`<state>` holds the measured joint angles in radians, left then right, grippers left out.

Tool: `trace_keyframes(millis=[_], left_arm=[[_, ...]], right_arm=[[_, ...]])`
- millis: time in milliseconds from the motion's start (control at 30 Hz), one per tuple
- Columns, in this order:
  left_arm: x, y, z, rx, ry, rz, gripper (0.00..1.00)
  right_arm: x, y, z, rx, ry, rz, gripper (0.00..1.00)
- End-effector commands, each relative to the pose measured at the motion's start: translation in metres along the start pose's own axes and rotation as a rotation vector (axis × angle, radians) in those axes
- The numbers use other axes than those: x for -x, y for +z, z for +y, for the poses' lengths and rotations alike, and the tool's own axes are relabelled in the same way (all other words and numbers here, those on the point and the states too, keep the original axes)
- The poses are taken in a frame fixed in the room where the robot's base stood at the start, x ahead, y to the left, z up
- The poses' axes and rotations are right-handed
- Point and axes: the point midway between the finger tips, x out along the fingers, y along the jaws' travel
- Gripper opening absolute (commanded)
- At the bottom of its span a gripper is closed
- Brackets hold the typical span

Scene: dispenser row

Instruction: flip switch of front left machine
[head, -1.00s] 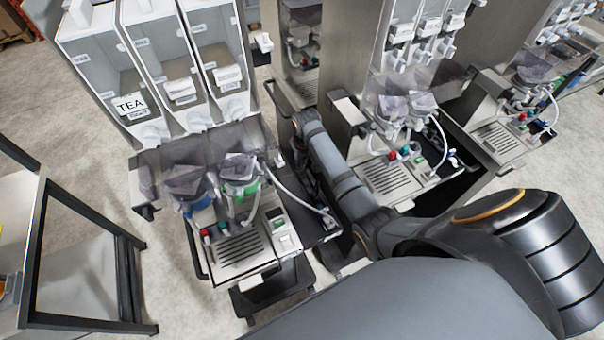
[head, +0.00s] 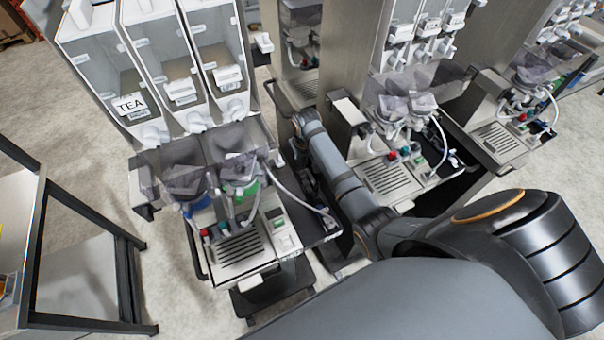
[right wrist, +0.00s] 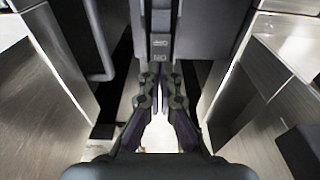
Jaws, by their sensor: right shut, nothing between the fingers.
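The front left machine (head: 240,245) stands left of centre in the head view, with a TEA label on one of its clear canisters. My right arm reaches into the gap between this machine and the one to its right. My right gripper (head: 309,185) is small, dark and partly hidden there. In the right wrist view its fingers (right wrist: 161,76) are shut and empty. They point at a narrow dark upright part (right wrist: 160,45) with small light markings. I cannot tell whether this part is the switch or whether the fingers touch it. My left gripper is out of view.
A second machine (head: 385,180) stands close on the right, leaving a narrow gap. Metal panels (right wrist: 45,100) flank my right gripper. A dark-framed table (head: 40,240) stands at the left. Open floor (head: 165,275) lies between the table and the front left machine.

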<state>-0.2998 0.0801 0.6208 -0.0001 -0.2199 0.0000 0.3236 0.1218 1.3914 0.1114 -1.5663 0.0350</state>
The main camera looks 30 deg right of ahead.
Motion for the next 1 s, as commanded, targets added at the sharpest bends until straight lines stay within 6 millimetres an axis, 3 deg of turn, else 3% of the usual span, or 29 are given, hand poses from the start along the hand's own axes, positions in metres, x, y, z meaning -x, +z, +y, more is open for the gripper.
trace_keyframes(millis=[1000], left_arm=[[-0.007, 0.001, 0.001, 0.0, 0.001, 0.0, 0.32]], right_arm=[[-0.015, 0.002, 0.0, 0.0, 0.0, -0.001, 0.0]])
